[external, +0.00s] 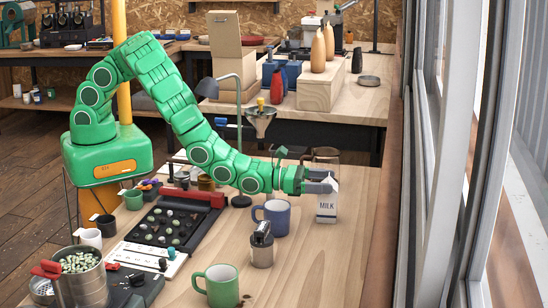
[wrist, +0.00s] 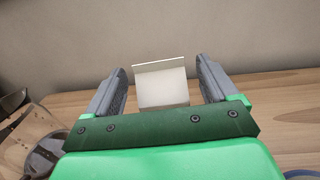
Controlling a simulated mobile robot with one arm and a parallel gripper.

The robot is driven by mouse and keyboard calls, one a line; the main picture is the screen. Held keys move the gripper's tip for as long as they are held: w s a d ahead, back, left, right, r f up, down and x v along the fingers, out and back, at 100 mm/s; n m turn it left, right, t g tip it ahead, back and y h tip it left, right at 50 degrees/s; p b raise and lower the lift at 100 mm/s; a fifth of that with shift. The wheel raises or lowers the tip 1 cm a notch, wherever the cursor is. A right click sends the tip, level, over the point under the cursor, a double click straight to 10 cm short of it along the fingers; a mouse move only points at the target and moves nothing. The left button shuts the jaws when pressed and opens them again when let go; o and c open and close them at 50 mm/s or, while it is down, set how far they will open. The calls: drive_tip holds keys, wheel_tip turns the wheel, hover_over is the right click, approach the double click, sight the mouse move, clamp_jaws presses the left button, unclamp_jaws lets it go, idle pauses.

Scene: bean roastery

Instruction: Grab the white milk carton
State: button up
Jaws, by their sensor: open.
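The white milk carton (external: 326,207) stands upright on the wooden table, with "MILK" printed on its front. My gripper (external: 325,184) is at the carton's upper part in the external view and hides some of its top. In the wrist view the carton's pale top (wrist: 161,84) shows between the two grey fingers of my gripper (wrist: 158,85). The fingers are open, with a visible gap on each side of the carton. The lower part of the carton is hidden in the wrist view.
A blue mug (external: 276,217) stands left of the carton, with a metal grinder-like canister (external: 262,250) and a green mug (external: 222,287) nearer the camera. A glass jar (external: 325,156) is behind my gripper. A window wall runs along the right. The table's right front is mostly clear.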

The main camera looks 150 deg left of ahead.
drive_tip(key=shift+c, duration=0.2)
drive_tip(key=c, duration=1.3)
